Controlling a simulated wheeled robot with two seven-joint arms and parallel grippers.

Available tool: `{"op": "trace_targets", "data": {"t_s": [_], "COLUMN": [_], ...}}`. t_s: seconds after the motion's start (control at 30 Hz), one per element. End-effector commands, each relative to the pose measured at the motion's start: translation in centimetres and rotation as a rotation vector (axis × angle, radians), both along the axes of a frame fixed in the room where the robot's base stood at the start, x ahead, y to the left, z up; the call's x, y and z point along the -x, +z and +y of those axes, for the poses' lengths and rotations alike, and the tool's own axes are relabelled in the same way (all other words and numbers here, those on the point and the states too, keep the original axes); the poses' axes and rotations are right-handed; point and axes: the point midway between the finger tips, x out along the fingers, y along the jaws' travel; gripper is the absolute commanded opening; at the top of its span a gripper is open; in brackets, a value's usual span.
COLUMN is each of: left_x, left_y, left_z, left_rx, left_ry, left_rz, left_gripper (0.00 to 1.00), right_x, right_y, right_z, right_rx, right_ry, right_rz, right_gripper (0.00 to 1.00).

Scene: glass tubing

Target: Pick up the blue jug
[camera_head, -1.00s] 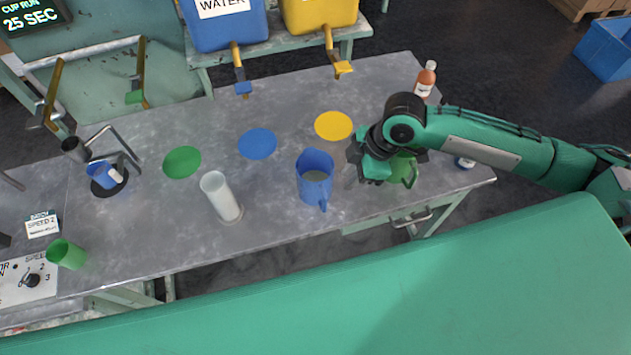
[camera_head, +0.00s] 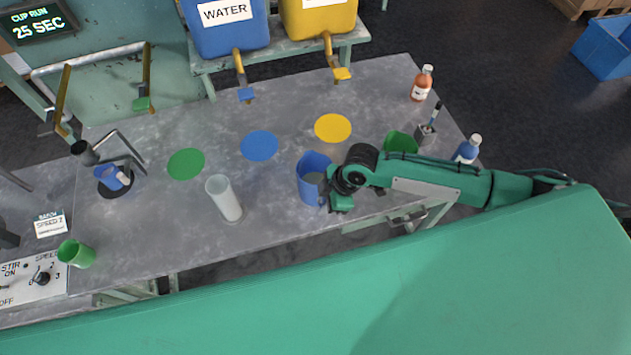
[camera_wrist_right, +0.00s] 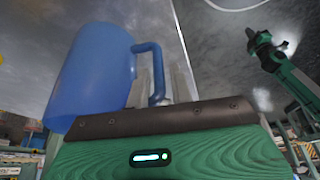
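My left gripper is absent from the head view; a green arm with a dark end (camera_wrist_right: 262,45), apparently mine, shows in the right wrist view.
A white cylinder (camera_head: 225,200) stands left of the jug. A green jug (camera_head: 400,143), blue bottle (camera_head: 467,149) and orange bottle (camera_head: 422,84) are to the right. Blue (camera_head: 259,146) and yellow (camera_head: 333,128) discs lie behind. A green cup (camera_head: 76,254) is at left.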

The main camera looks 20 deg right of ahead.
Motion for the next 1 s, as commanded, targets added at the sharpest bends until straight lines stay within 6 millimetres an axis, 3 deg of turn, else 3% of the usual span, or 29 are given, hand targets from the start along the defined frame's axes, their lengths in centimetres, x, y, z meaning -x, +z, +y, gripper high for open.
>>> {"op": "trace_targets", "data": {"t_s": [0.2, 0.3, 0.33, 0.77, 1.0], "left_x": [0.0, 0.0, 0.0, 0.0, 0.0], "left_y": [0.0, 0.0, 0.0, -0.2, -1.2], "left_z": [0.0, 0.0, 0.0, 0.0, 0.0], "left_rx": [0.000, 0.000, 0.000, 0.000, 0.000], "left_ry": [0.000, 0.000, 0.000, 0.000, 0.000], "left_rz": [0.000, 0.000, 0.000, 0.000, 0.001], "left_gripper": [0.00, 0.00, 0.00, 0.00, 0.00], "right_x": [0.0, 0.0, 0.0, -0.1, -0.2], "right_y": [-0.1, -0.1, -0.1, 0.4, 3.6], "right_z": [0.0, 0.0, 0.0, 0.0, 0.0], "right_rx": [0.000, 0.000, 0.000, -0.001, -0.002], "right_ry": [0.000, 0.000, 0.000, 0.000, 0.002], "right_rz": [-0.001, -0.001, -0.001, -0.002, -0.007], "right_gripper": [0.20, 0.01, 0.00, 0.00, 0.00]}}
